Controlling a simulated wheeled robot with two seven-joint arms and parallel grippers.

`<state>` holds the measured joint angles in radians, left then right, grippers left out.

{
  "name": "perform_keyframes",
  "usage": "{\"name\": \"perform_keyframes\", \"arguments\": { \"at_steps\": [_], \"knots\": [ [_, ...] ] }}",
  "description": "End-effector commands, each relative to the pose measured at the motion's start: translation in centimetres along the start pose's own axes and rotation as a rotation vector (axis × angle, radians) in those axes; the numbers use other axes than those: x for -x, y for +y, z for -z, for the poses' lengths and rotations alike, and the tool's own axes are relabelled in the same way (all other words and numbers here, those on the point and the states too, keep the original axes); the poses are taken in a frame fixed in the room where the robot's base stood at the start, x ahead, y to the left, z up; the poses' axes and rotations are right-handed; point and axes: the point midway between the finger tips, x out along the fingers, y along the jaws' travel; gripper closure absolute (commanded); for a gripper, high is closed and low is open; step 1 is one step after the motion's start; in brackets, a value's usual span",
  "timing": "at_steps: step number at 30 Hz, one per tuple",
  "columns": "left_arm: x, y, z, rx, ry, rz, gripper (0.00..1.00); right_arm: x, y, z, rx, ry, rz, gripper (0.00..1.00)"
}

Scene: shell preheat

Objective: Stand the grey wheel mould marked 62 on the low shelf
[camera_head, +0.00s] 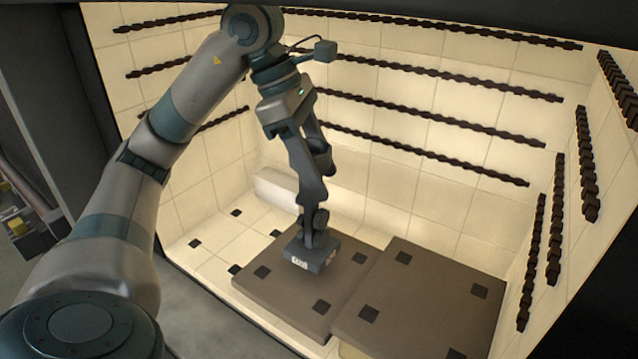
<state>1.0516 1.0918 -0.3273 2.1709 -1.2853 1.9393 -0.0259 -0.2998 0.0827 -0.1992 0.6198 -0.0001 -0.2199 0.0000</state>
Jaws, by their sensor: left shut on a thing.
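My left gripper (314,226) reaches down from above and is shut on a dark grey block, the wheel mould (318,258). The mould has a small white label on its front face, too small to read surely. It is upright over the back part of the left brown slab, the low shelf (290,290). I cannot tell whether its underside touches the slab or is slightly above it. My right gripper is not in view.
A second brown slab (430,300) lies to the right and looks higher, its edge next to the low shelf. Pale tiled walls with dark heating coils (420,145) surround the chamber. A cream block (277,188) lies at the back left. The low shelf's front is bare.

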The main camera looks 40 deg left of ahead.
Motion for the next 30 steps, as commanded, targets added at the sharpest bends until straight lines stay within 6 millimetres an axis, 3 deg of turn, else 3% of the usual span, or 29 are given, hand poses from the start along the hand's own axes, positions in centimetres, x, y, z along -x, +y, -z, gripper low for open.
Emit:
{"name": "perform_keyframes", "arguments": {
  "at_steps": [13, 29, 30],
  "knots": [
    [-2.6, 0.0, 1.3, 0.002, 0.002, 0.000, 1.00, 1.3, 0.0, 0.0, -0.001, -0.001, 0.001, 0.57],
    [-3.3, 0.0, 1.5, 0.000, 0.000, -0.002, 1.00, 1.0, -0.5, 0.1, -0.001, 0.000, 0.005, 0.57],
    [-3.4, 0.0, 1.6, 0.000, 0.001, -0.001, 0.49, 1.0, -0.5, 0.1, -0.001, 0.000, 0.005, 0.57]
  ]
}}
